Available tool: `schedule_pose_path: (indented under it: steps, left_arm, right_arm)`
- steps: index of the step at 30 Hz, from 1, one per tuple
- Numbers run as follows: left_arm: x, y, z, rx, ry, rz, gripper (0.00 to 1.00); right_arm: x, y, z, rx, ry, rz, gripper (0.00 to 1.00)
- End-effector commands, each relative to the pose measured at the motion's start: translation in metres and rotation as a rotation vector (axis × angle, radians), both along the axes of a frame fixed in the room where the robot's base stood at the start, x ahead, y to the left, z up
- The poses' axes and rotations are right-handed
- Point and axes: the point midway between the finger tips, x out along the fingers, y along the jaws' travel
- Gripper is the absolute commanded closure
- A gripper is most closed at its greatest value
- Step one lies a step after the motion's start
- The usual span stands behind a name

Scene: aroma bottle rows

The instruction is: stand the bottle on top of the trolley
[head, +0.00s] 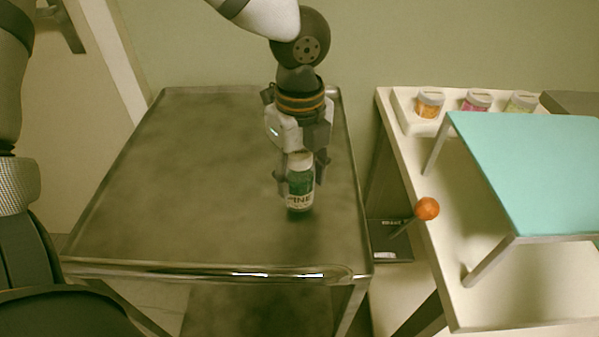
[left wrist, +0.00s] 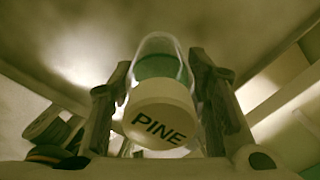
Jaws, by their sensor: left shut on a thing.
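The bottle (head: 300,183) has a white cap, green contents and a label ending in "INE". In the left wrist view the bottle (left wrist: 161,105) shows its cap, marked "PINE", between the two fingers. My left gripper (head: 301,178) points down and is shut on the bottle, which is upright. The bottle is over the right part of the trolley (head: 190,180), a dark metal top with a shiny raised rim. I cannot tell whether its base touches the top. My right gripper is not in view.
A white table (head: 515,290) stands to the right across a narrow gap. It holds a turquoise raised shelf (head: 530,165) and a white rack (head: 403,108) with several small jars. An orange ball (head: 427,208) on a stick is at its left edge. The trolley's left side is clear.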

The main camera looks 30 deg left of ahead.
Motion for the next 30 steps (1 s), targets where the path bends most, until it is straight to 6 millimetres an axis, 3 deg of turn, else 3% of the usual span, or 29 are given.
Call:
schedule_pose_path:
  steps: [10, 11, 13, 23, 26, 30]
  left_arm:
    - [0.001, -0.001, -0.003, 0.0, -0.003, 0.0, 0.92]
    - [0.001, -0.001, -0.004, 0.0, -0.003, 0.0, 0.52]
    - [0.001, -0.001, -0.003, 0.0, -0.003, 0.0, 0.36]
    - [0.001, -0.001, -0.001, -0.001, -0.004, 0.001, 0.36]
    - [0.002, 0.0, 0.014, -0.001, -0.007, 0.001, 0.36]
    - [0.002, -0.001, 0.054, -0.002, -0.01, 0.002, 0.36]
  right_arm:
    - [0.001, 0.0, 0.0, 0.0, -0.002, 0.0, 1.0]
    - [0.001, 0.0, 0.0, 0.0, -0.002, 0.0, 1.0]
    - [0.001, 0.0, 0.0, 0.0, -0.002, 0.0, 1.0]
    - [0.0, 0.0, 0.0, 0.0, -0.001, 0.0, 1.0]
    - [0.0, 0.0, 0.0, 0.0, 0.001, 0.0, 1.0]
    - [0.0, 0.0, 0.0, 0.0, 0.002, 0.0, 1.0]
